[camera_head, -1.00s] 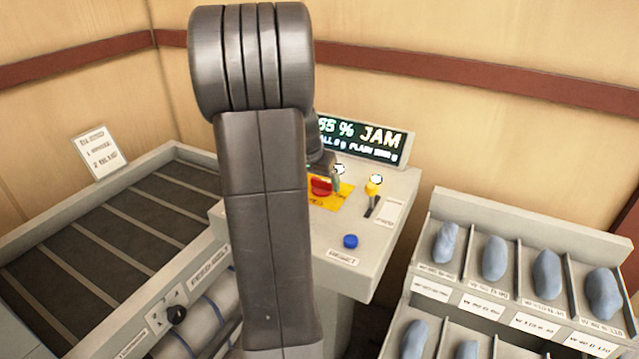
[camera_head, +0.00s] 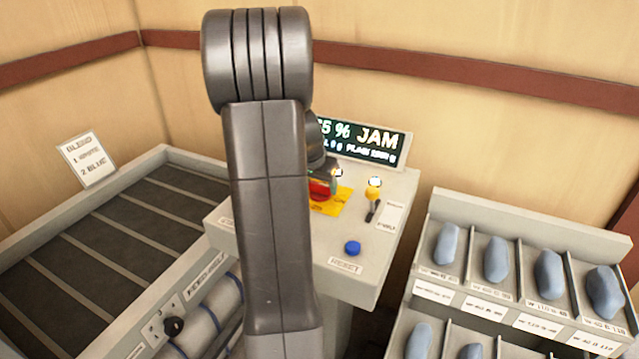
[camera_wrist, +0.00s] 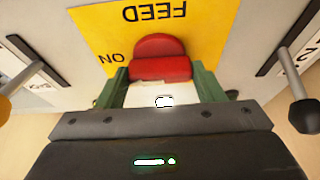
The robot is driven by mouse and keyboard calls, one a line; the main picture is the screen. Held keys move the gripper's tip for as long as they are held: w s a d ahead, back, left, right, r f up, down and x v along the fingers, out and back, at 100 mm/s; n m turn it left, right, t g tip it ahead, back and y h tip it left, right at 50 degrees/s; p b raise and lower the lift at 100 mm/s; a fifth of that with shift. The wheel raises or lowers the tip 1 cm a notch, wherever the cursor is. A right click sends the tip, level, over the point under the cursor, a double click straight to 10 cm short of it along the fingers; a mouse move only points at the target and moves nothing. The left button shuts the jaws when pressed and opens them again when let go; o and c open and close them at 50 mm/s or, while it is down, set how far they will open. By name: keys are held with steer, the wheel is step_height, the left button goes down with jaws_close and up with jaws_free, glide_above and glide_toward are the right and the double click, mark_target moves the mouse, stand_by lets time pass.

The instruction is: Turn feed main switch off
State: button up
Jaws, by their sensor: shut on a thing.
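The red feed main switch (camera_head: 320,190) sits on a yellow plate (camera_head: 328,207) on the grey control panel. In the wrist view the red switch (camera_wrist: 160,66) is between the two green fingers of my gripper (camera_wrist: 161,80), which is shut on it. The yellow plate (camera_wrist: 95,35) reads "FEED" and "ON", upside down in this view. In the head view my gripper (camera_head: 328,182) is at the switch, partly hidden by my arm. I cannot tell the switch's exact angle.
The panel also carries a yellow-knobbed lever (camera_head: 373,195), a blue reset button (camera_head: 353,248) and a display (camera_head: 365,141) reading "JAM". A feed belt (camera_head: 120,230) lies left. A rack (camera_head: 440,205) of blue-grey pieces stands right.

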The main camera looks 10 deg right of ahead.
steer(key=shift+n, duration=0.4)
steer(key=n+y+p, duration=0.1)
steer(key=n, duration=0.2)
steer(key=shift+d+r+t, duration=0.1)
steer(key=shift+d+t, duration=0.05)
steer(key=shift+t, duration=0.25)
steer(key=n+y+b, duration=0.1)
steer(key=n, duration=0.2)
steer(key=shift+d+n+y, duration=0.1)
steer(key=shift+n+y, duration=0.3)
steer(key=n+y+b, duration=0.1)
steer(key=n, duration=0.1)
steer(key=n+y+b, duration=0.1)
steer(key=n+b, duration=0.1)
steer(key=n, duration=0.1)
steer(key=shift+w+d, duration=0.1)
steer(key=shift+d, duration=0.05)
steer(key=n+g+b, duration=0.1)
steer(key=n, duration=0.1)
steer(key=n+y+b, duration=0.1)
steer(key=n, duration=0.2)
steer(key=shift+g, duration=0.4)
steer(key=shift+n, duration=0.3)
steer(key=o, duration=1)
